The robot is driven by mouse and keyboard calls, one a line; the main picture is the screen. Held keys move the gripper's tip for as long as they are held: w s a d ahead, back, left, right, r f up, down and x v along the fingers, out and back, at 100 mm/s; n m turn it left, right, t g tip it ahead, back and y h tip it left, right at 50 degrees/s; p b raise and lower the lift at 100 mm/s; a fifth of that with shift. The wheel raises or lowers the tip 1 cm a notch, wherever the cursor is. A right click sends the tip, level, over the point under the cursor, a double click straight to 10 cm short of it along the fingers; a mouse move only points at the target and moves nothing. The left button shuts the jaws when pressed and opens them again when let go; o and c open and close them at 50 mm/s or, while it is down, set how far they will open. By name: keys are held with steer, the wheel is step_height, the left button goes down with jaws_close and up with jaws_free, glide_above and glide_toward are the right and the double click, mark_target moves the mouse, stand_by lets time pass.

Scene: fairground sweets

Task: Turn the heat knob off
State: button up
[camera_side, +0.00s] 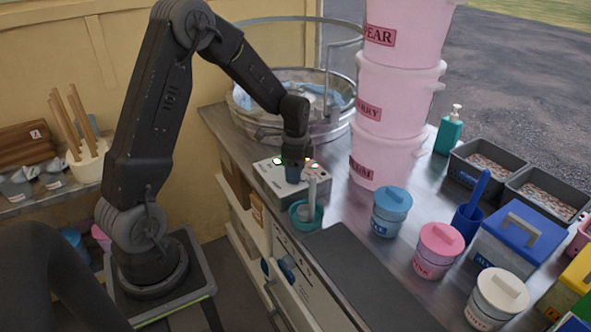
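A light grey control box (267,178) stands on the metal counter in front of the candy-floss machine's round metal bowl (250,125). My gripper (293,163) points down over the middle of the box, between the two lights. A dark blue piece (292,174) shows right below it, at the box top; it may be the heat knob. The fingertips are small and dark, so I cannot tell whether they are open, shut or touching the knob.
Stacked pink tubs (400,95) rise just behind right. Lidded jars (391,211) and trays fill the right. A dark mat (365,280) lies bare in front.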

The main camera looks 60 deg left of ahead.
steer(key=c, duration=0.7)
steer(key=shift+n, duration=0.3)
steer(key=n, duration=0.4)
steer(key=shift+n, duration=0.3)
steer(key=n, duration=0.5)
steer(key=shift+a+t, duration=0.1)
steer(key=shift+t, duration=0.2)
steer(key=n, duration=0.7)
steer(key=shift+s+n, duration=0.1)
steer(key=shift+n, duration=0.2)
steer(key=n, duration=0.5)
steer(key=shift+n, duration=0.7)
